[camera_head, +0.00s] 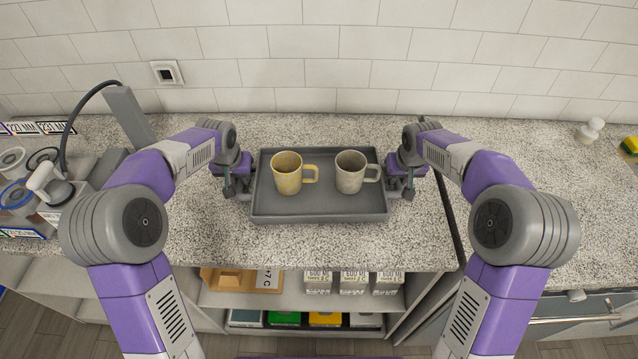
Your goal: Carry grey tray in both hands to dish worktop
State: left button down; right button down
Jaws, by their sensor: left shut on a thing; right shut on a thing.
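The grey tray (318,213) is in the middle of the camera_head view, level, over the speckled worktop (300,245). I cannot tell whether it touches the worktop. A yellow mug (287,177) and a beige-grey mug (349,176) stand upright on it side by side, handles to the right. My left gripper (243,189) is shut on the tray's left side. My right gripper (394,186) is shut on the tray's right side. The fingertips are partly hidden by the tray's rim and the gripper bodies.
A grey device with a black hose (70,125) stands at the left. A white knob-shaped object (590,130) and a yellow-green sponge (631,145) are at the far right. Open shelves below hold boxes (354,281). A tiled wall (330,75) closes the back.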

pick_arm(q)
jog(key=shift+r, duration=0.2)
pick_arm(e)
jog(key=shift+w+r, duration=0.1)
jog(key=shift+r, duration=0.1)
